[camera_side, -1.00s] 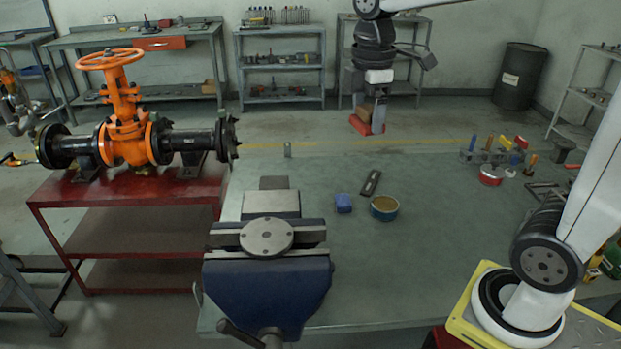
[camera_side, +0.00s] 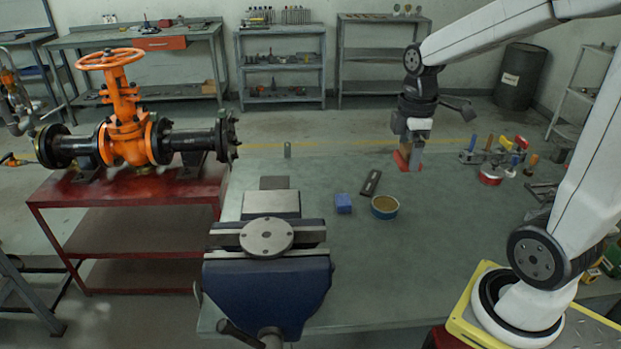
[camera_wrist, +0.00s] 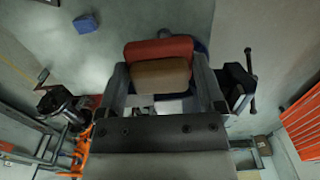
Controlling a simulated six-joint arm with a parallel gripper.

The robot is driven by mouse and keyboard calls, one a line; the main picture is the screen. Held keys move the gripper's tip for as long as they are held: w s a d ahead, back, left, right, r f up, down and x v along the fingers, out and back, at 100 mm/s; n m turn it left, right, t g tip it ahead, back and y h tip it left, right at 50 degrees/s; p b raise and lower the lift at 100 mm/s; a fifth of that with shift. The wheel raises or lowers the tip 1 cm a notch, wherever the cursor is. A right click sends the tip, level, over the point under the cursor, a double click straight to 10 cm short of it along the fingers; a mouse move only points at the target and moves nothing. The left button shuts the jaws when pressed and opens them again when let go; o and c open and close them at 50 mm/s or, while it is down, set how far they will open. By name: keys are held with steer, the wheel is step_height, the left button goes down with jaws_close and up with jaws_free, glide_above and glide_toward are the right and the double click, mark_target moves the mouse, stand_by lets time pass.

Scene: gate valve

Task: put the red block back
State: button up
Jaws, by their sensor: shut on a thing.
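The red block (camera_side: 402,160) is in my gripper (camera_side: 411,156) near the far right part of the bench in the side view. The wrist view shows the block (camera_wrist: 160,48) between the two fingers of my gripper (camera_wrist: 162,78), with a brownish face towards the camera. My gripper is shut on it. In the side view the fingers hide part of the block. I cannot tell whether its underside touches the bench top.
On the bench (camera_side: 300,185) are a blue block (camera_side: 343,204), a round tin (camera_side: 384,207), a dark slotted bar (camera_side: 370,182) and a vise (camera_side: 266,270). Tools and a red-white tin (camera_side: 490,176) stand to the gripper's right. An orange valve (camera_side: 125,130) stands left.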

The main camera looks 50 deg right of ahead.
step_height(320, 180, down, 18)
stand_by(0.3)
steer(key=shift+w, duration=0.1)
glide_above(352, 234)
steer(key=s, duration=0.1)
steer(key=f, duration=0.8)
steer(key=shift+s+a+f, duration=0.15)
steer(key=shift+a+f, duration=0.05)
steer(key=shift+f, duration=0.05)
steer(key=shift+w+d+f, duration=0.1)
steer(key=shift+w+f, duration=0.25)
steer(key=shift+w+f, duration=0.25)
steer(key=shift+f, duration=1.6)
steer(key=shift+f, duration=0.15)
